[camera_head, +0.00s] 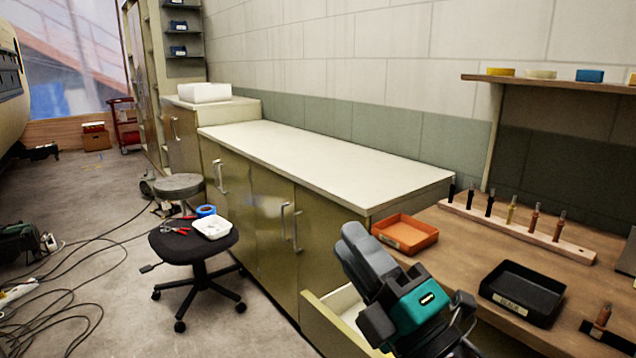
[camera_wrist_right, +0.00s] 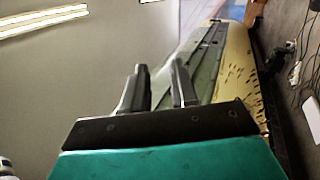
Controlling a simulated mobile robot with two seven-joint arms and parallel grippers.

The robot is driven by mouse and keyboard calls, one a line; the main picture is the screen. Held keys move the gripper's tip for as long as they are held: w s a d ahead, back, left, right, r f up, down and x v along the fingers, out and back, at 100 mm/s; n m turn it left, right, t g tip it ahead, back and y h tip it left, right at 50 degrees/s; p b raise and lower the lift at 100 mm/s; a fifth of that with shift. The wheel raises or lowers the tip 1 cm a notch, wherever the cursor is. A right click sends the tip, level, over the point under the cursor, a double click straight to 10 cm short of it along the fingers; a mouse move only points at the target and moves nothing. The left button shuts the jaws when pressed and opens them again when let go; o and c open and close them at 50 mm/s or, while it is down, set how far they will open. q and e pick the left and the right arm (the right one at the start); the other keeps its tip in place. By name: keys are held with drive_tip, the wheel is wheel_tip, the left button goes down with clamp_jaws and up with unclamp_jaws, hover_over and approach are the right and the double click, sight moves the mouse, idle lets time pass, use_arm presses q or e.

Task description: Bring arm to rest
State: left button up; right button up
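My right gripper (camera_head: 356,246) is in the lower middle of the head view, raised in front of the open drawer and the workbench. Its grey fingers point up and to the left, above the teal and black wrist body. In the right wrist view the gripper (camera_wrist_right: 158,86) shows two dark fingers with a gap between them and nothing held. My left arm and gripper are not in view.
An open drawer (camera_head: 325,318) juts out below my right gripper. The wooden workbench (camera_head: 462,240) holds an orange tray (camera_head: 405,233), a black tray (camera_head: 522,292) and a tool rack (camera_head: 520,228). A stool (camera_head: 190,245) stands left; cables (camera_head: 70,300) cover the floor. A fuselage (camera_wrist_right: 236,80) shows in the wrist view.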

drive_tip(key=s+d+f+m+g+h, duration=0.1)
drive_tip(key=d+f+m+g+h, duration=0.1)
drive_tip(key=d+f+m+h, duration=0.6)
drive_tip(key=s+d+f+m+g+h, duration=0.1)
drive_tip(key=d+f+m+g+h, duration=0.3)
drive_tip(key=f+m, duration=0.6)
drive_tip(key=s+d+f+m+g+h, duration=0.1)
drive_tip(key=s+d+f+m+g, duration=0.15)
drive_tip(key=s+f+g, duration=0.4)
drive_tip(key=s+d+f+m+g, duration=0.2)
drive_tip(key=s+f+m+g, duration=0.15)
drive_tip(key=s+f, duration=0.6)
drive_tip(key=w+a+f+t+y+p, duration=0.1)
drive_tip(key=w+a+f+t+p, duration=0.1)
drive_tip(key=t, duration=0.6)
wheel_tip(320, 180, down, 2)
drive_tip(key=w+a, duration=0.1)
drive_tip(key=w, duration=0.2)
drive_tip(key=shift+a, duration=0.2)
